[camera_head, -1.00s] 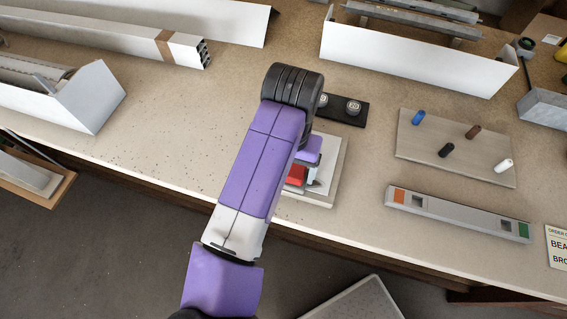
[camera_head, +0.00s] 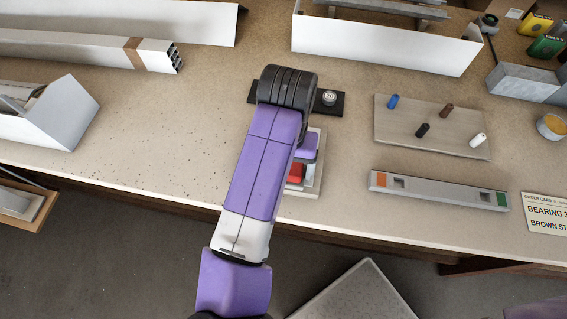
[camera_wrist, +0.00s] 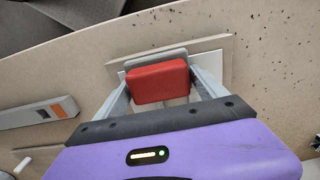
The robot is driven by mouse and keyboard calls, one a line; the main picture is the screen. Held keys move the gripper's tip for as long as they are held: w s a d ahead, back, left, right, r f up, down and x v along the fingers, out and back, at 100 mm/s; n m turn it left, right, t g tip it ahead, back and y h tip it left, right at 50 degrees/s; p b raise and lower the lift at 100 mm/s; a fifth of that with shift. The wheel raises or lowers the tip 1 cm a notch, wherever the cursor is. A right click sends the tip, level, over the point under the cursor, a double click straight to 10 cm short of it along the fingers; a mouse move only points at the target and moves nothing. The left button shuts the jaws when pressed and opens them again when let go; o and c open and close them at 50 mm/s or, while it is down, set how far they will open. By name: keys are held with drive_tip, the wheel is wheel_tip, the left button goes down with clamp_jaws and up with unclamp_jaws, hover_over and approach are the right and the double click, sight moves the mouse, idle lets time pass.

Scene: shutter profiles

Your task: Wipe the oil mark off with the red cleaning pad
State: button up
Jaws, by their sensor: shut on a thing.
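The red cleaning pad (camera_wrist: 160,83) sits between the two grey fingers of my gripper (camera_wrist: 163,78) in the wrist view, and the gripper is shut on it. In the head view a small part of the red pad (camera_head: 296,172) shows beside my purple arm, which hides most of my gripper (camera_head: 302,160). The pad is over a pale panel on a board (camera_head: 318,180) near the front edge of the bench. The board also shows behind the pad in the wrist view (camera_wrist: 211,64). I see no oil mark; the pad and arm cover part of the panel. Whether the pad touches the panel I cannot tell.
A black strip with round weights (camera_head: 329,98) lies behind my gripper. To the right are a board with coloured pegs (camera_head: 430,115), a grey profile (camera_head: 440,190) and an order card (camera_head: 545,213). White profiles (camera_head: 385,45) stand at the back. Dark specks dot the bench at left.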

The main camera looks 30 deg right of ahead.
drive_tip(key=shift+s+d+f, duration=0.15)
drive_tip(key=shift+s+d, duration=0.85)
drive_tip(key=shift+a, duration=0.1)
drive_tip(key=shift+w+a, duration=1)
drive_tip(key=shift+w, duration=0.05)
drive_tip(key=shift+w+a, duration=1.05)
drive_tip(key=shift+w, duration=0.05)
drive_tip(key=shift+a, duration=0.1)
